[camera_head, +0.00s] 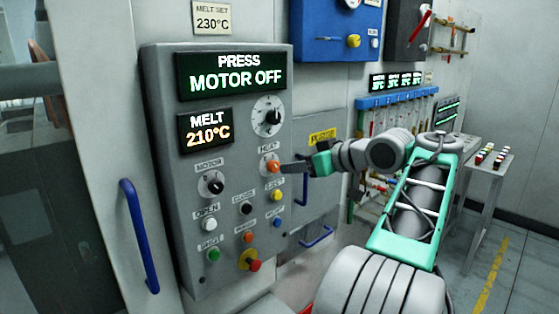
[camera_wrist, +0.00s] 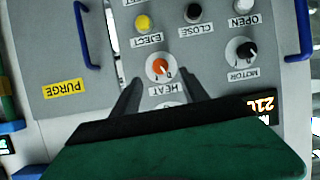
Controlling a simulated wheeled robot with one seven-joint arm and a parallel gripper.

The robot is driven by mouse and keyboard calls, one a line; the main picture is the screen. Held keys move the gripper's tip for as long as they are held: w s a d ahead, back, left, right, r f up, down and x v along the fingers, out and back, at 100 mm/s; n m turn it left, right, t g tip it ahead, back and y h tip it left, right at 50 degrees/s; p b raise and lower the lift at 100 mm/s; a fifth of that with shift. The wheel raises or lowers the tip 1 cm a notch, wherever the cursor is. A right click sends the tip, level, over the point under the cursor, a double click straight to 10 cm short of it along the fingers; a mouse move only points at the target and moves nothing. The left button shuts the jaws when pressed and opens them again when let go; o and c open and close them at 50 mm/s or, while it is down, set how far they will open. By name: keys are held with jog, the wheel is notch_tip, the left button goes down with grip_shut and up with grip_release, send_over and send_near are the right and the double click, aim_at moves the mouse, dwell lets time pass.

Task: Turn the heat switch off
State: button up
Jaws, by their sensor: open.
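The heat switch (camera_head: 270,167) is an orange round knob under the HEAT label on the grey control panel (camera_head: 160,120). In the wrist view, the heat switch (camera_wrist: 158,68) shows upside down, just beyond and between the two dark fingers. My gripper (camera_head: 284,168) is at the panel's right side, with its fingers close to the knob. My gripper (camera_wrist: 160,90) is open in the wrist view, one finger to each side of the knob. I cannot tell whether a finger touches it. The display (camera_head: 230,76) reads PRESS MOTOR OFF, and the melt display (camera_head: 205,130) reads 210°C.
The black motor knob (camera_head: 211,184) is left of the heat switch, and a larger dial (camera_head: 268,116) is above it. The yellow EJECT button (camera_head: 277,196) is just below. A blue handle (camera_head: 140,235) stands left of the panel, and another blue handle (camera_head: 316,237) is at right.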

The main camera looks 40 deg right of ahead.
aim_at(277, 167)
jog(key=x, duration=0.7)
jog(key=shift+w+p, duration=0.3)
jog(key=shift+w, duration=0.05)
jog(key=shift+c, duration=0.2)
grip_shut()
